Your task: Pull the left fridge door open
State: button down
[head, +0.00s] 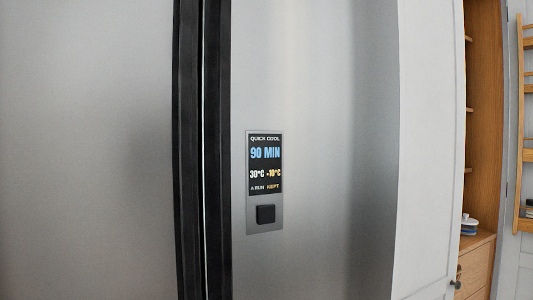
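The left fridge door (85,150) is a plain brushed-steel panel filling the left of the head view. A dark vertical strip (188,150) runs along its right edge. The right fridge door (320,150) is steel too, with a matching dark strip (216,150) on its left edge. A narrow light line shows between the two strips; I cannot tell from it whether the doors are fully shut. My gripper is not in view.
The right door bears a display panel (265,165) with a black button (265,214) below. To the right stand a white cabinet panel (428,150), a wooden shelf unit (484,120) and a wooden ladder-like rack (520,130). The floor is out of view.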

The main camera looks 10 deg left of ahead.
aim_at(99, 171)
jog(key=u, duration=1.3)
